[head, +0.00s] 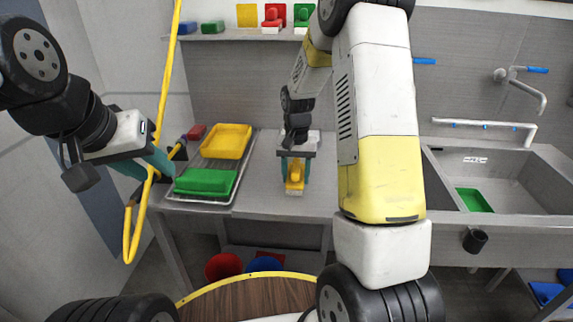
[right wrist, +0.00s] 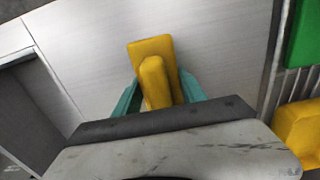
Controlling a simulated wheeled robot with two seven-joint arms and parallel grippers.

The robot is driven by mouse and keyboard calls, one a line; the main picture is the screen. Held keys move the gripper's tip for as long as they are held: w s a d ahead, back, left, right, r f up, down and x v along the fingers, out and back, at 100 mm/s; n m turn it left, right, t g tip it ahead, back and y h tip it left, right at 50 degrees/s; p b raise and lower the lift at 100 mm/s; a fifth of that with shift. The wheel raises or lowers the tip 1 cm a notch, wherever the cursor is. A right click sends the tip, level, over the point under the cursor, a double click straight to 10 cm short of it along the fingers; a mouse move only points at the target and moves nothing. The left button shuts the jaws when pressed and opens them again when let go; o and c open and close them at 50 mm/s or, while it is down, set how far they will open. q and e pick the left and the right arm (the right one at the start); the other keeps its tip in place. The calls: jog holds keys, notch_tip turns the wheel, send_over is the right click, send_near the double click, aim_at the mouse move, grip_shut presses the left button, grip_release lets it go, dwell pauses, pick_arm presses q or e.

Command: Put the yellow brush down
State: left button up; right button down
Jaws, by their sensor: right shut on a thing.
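The yellow brush (head: 294,176) is between the teal fingers of my right gripper (head: 295,163), over the bare grey counter (head: 262,180) right of the wire rack. In the right wrist view, my right gripper (right wrist: 158,93) is shut on the handle of the yellow brush (right wrist: 152,65), a finger on each side. The brush block is at or close above the counter; I cannot tell if it touches. My left gripper (head: 157,163) is at the left, beside the rack and a yellow hose; its fingers are partly hidden, so its opening is unclear.
A wire rack (head: 232,197) holds a yellow tray (head: 226,140) and a green tray (head: 206,182). The sink (head: 520,190), with a green tray inside, is at the right. A shelf (head: 240,35) holds several coloured brushes and blocks. Counter around the brush is clear.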

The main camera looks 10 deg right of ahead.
jog(key=c, duration=0.7)
grip_release()
jog(key=shift+f, duration=0.15)
jog(key=shift+o, duration=0.2)
